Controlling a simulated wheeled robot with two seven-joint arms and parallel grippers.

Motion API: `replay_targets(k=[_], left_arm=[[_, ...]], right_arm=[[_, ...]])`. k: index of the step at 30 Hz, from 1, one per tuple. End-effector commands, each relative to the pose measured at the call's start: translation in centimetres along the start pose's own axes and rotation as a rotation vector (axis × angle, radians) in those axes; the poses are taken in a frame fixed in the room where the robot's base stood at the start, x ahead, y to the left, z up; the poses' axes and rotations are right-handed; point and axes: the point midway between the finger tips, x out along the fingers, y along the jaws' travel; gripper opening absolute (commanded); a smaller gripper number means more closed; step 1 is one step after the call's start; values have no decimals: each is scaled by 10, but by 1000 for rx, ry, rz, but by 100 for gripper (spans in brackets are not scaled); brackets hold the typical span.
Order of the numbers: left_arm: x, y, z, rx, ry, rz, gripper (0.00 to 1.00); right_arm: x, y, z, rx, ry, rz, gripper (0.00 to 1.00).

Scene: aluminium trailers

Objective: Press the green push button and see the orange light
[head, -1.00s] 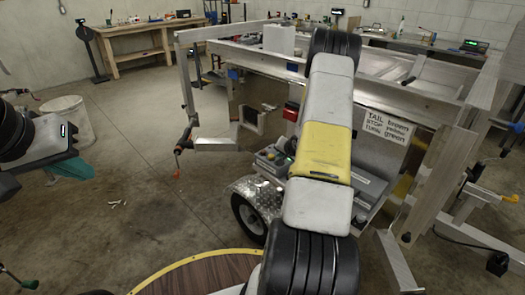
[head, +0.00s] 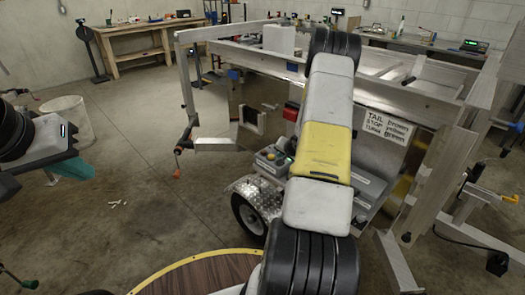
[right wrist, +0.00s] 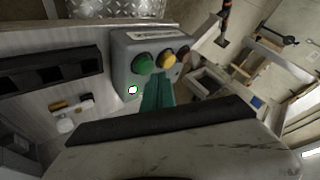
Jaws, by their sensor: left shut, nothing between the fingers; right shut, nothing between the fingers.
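A grey control box (right wrist: 122,50) with a green push button (right wrist: 144,63) and a yellow-orange round piece (right wrist: 168,60) beside it shows in the right wrist view. I cannot tell whether the orange piece is lit. My right gripper (right wrist: 157,90) has shut teal fingers, close below the two round pieces; contact cannot be told. In the head view the box (head: 268,160) sits near the trailer wheel, and my right arm hides most of that gripper. My left gripper (head: 78,168) is shut and empty at the left.
The aluminium trailer (head: 400,98) fills the middle and right, with a sign (head: 388,128) on its side. A crank handle (head: 178,160) hangs at its left corner. A white bucket (head: 70,120) stands on the left. The concrete floor between is mostly clear.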

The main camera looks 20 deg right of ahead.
Motion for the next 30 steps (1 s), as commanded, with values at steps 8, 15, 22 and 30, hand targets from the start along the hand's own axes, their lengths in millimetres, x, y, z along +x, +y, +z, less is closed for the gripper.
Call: replay_targets(k=[8, 15, 22, 30], left_arm=[[0, 0, 0, 0, 0, 0, 0], [0, 0, 0, 0, 0, 0, 0], [0, 0, 0, 0, 0, 0, 0], [0, 0, 0, 0, 0, 0, 0]], right_arm=[[0, 0, 0, 0, 0, 0, 0], [3, 2, 2, 0, -1, 0, 0], [6, 4, 4, 0, 0, -1, 0], [6, 4, 5, 0, 0, 0, 0]])
